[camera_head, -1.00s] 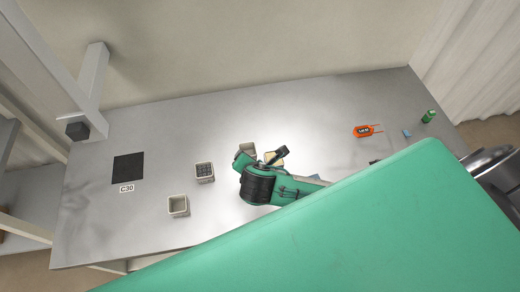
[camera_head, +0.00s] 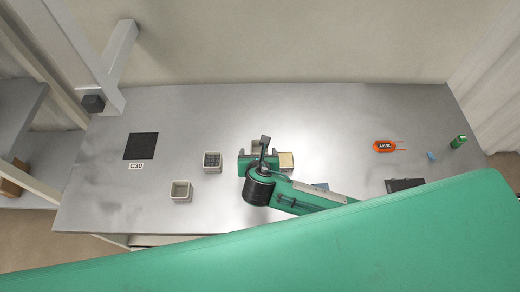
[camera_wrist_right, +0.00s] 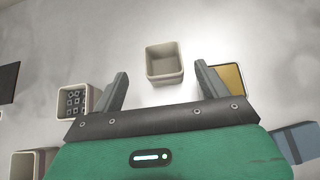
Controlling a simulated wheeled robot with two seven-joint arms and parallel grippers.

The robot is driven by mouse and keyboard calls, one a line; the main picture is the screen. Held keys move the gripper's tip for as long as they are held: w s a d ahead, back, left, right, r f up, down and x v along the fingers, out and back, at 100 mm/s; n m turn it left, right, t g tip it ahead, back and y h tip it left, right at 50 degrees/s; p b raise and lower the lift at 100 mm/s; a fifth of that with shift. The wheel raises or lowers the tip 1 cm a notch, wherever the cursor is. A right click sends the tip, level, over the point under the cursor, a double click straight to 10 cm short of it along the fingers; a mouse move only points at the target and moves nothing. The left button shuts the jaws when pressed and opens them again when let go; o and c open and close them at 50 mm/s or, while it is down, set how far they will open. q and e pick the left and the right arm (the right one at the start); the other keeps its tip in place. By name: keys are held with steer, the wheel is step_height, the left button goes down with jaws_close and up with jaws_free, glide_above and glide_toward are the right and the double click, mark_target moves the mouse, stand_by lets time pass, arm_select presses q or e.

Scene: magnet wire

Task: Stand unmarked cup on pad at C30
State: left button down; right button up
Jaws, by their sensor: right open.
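The dark square pad (camera_head: 141,146) lies at the left of the table, with the C30 label (camera_head: 136,166) just in front of it. A plain, empty-looking pale cup (camera_head: 258,144) stands upright mid-table, partly hidden by my right gripper (camera_head: 258,154). In the right wrist view this cup (camera_wrist_right: 164,63) is ahead of the open right gripper (camera_wrist_right: 161,76), between the lines of its fingers, with nothing held. Another empty pale cup (camera_head: 181,191) stands nearer the front left. I cannot tell which cup is the unmarked one. My left gripper is not in view.
A cup holding ring-like pieces (camera_head: 212,162) stands left of the right gripper; a tan-filled container (camera_head: 286,161) is close on its right. An orange spool (camera_head: 384,146), a green can (camera_head: 458,141) and a dark flat item (camera_head: 404,185) lie right. Table around the pad is clear.

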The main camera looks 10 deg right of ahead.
mark_target(259, 150)
steer(key=shift+p+x, duration=0.35)
steer(key=shift+x, duration=3)
steer(key=shift+s+d, duration=0.15)
steer(key=shift+d, duration=0.05)
steer(key=c, duration=1.1)
